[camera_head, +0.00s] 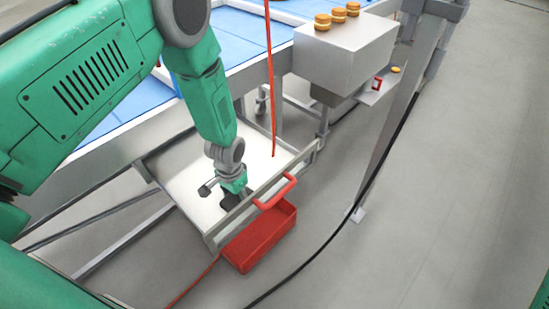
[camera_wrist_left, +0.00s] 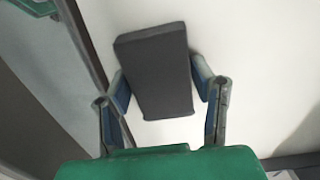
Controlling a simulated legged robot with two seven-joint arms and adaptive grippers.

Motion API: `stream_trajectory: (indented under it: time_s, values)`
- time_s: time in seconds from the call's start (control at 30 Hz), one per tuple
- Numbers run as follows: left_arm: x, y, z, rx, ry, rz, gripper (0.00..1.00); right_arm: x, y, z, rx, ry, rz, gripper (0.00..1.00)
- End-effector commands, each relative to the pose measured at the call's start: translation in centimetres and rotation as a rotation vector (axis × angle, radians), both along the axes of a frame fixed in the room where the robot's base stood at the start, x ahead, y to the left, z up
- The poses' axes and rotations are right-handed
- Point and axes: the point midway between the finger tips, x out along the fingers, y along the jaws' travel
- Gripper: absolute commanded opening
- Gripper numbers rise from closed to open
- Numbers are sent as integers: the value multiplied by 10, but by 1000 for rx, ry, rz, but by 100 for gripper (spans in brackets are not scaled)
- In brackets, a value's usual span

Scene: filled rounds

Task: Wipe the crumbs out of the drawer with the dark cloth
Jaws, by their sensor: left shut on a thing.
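The open drawer (camera_head: 188,167) has a pale, flat floor and a metal front with a red handle (camera_head: 275,191). My left gripper (camera_head: 229,197) reaches down into the drawer near its front wall. In the left wrist view, my left gripper (camera_wrist_left: 163,92) is shut on the dark cloth (camera_wrist_left: 155,65), a dark grey block-like pad held between both fingers over the pale floor. In the head view the dark cloth (camera_head: 228,201) shows only as a small dark patch beneath the gripper. I cannot make out any crumbs on the visible floor. My right gripper is not in view.
A red bin (camera_head: 258,238) stands below the drawer's front. A metal box (camera_head: 345,50) with several round filled pieces on top stands at the back. A metal post (camera_head: 400,130) rises right of the drawer.

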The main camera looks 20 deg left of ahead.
Motion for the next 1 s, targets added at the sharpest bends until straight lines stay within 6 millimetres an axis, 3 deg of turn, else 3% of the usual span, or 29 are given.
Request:
stream_trajectory:
  time_s: [0.07, 0.2, 0.7, 1.0]
  values:
    - [-2, 0, 0, -2, 1, 1, 27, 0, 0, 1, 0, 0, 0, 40]
    - [-1, 1, 25, -3, 1, 2, 27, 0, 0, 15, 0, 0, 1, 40]
    - [-1, -3, 70, 2, 1, 4, 27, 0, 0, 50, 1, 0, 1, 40]
    - [0, -2, 82, 1, 2, 4, 27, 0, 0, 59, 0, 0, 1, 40]
